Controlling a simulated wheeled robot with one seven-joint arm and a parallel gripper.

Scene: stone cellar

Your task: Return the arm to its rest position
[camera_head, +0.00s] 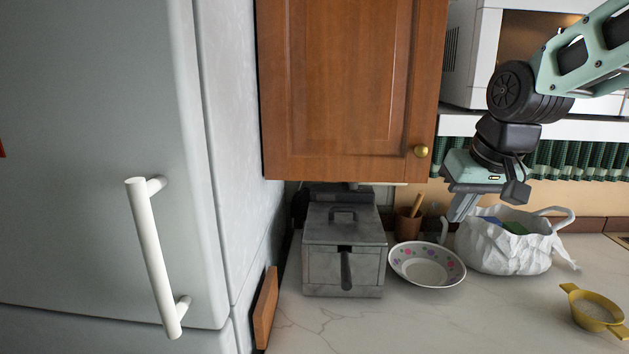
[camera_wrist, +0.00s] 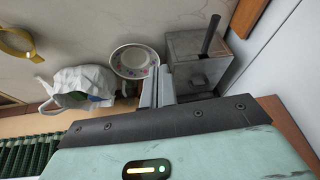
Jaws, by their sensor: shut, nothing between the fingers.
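My arm comes in from the upper right of the head view. My gripper (camera_head: 456,212) points down over the counter, between the patterned bowl and the white bag. Its fingers are together with nothing between them. The closed fingers also show in the wrist view (camera_wrist: 159,84), near the bowl's edge in the picture. The arm is bent and held out in front of the wall cabinet and the shelf. The frames do not show whether the fingertips touch anything.
A white bag (camera_head: 505,247), a flowered bowl (camera_head: 428,266), a grey metal fryer (camera_head: 343,262) and a yellow sieve (camera_head: 595,312) stand on the marble counter (camera_head: 480,325). A wooden cabinet (camera_head: 350,90) and a microwave (camera_head: 473,55) are above. A fridge (camera_head: 90,180) fills the left.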

